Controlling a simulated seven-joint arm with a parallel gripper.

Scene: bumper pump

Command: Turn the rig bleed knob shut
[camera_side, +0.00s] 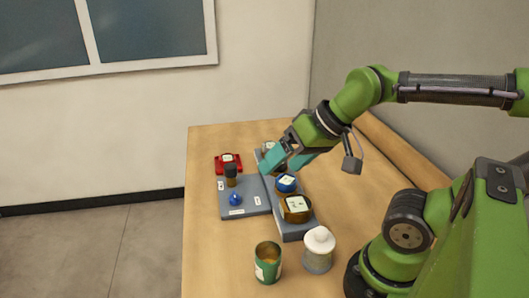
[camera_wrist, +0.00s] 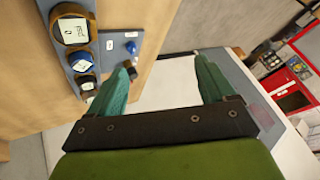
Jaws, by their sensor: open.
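A grey rig plate (camera_side: 236,210) lies on the table with small white labels too small to read. It carries a small blue knob (camera_side: 236,199), also in the wrist view (camera_wrist: 131,47), and a dark upright part with a brown base (camera_side: 231,178). I cannot tell which knob is the bleed knob. My gripper (camera_side: 277,163) is open and empty, above the far part of the strip; its teal fingers (camera_wrist: 168,72) stand wide apart in the wrist view.
A red part (camera_side: 228,162) sits at the plate's far edge. A green can (camera_side: 268,262) and a white lidded jar (camera_side: 319,249) stand near the front. The table (camera_side: 208,250) is clear left of the plate. A wall stands behind the table.

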